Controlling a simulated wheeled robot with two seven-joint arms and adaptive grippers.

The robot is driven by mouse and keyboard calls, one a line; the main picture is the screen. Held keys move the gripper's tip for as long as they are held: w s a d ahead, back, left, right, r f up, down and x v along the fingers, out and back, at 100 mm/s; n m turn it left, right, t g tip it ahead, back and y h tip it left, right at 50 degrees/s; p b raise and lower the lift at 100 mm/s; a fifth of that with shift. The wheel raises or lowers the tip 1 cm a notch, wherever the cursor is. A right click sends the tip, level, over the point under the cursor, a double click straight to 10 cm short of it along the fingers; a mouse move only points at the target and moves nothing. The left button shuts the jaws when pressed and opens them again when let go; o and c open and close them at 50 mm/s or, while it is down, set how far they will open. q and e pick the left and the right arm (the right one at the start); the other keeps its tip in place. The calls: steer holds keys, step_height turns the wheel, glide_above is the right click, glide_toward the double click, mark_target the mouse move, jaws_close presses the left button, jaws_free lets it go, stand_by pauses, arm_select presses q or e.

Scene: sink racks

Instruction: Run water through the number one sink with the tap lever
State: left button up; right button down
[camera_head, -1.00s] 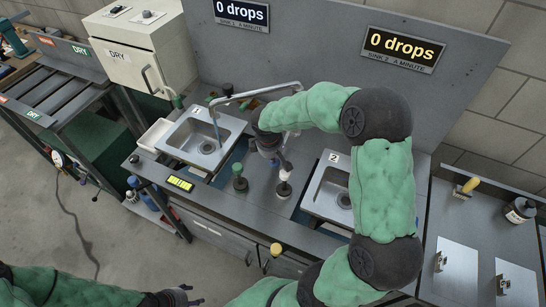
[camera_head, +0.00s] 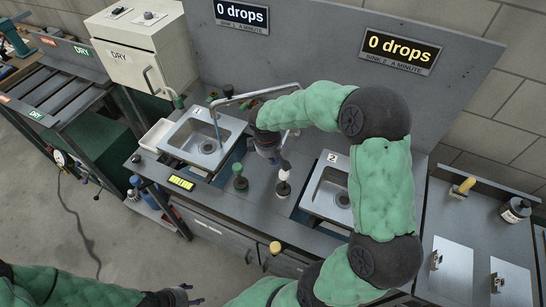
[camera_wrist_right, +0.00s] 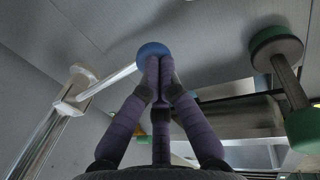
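Sink one (camera_head: 178,146) is the left steel basin, marked 1. A bent metal pipe (camera_head: 250,94) arches above it, with a thin bluish line hanging at its left end; I cannot tell if that is spout or water. In the right wrist view, a white lever (camera_wrist_right: 108,82) with a blue ball end (camera_wrist_right: 153,50) joins a metal pipe. My right gripper (camera_wrist_right: 160,66) has its purple fingertips together, close against the ball; contact is unclear. In the head view, my right gripper (camera_head: 272,156) is right of sink one. My left gripper (camera_head: 186,294) is low at the bottom edge, its opening unclear.
Sink two (camera_head: 322,194) is to the right. A green-topped knob (camera_head: 239,170) and a white-and-black knob (camera_head: 284,176) stand between the sinks. Both drop signs (camera_head: 241,14) (camera_head: 402,48) read 0 drops. A yellow-lit display (camera_head: 182,183) sits at the counter's front.

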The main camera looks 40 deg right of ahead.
arm_select(q)
steer(key=r+p, duration=0.2)
steer(key=r, duration=0.1)
steer(key=shift+s+a, duration=0.15)
steer(key=shift+s, duration=0.2)
arm_select(e)
steer(key=a+v, duration=0.1)
steer(key=v, duration=1.1)
steer(key=shift+s+a+f, duration=0.2)
steer(key=shift+s+a, duration=0.05)
steer(key=shift+s, duration=0.15)
arm_select(q)
steer(key=shift+s+a, duration=0.1)
arm_select(e)
steer(key=shift+s, duration=0.1)
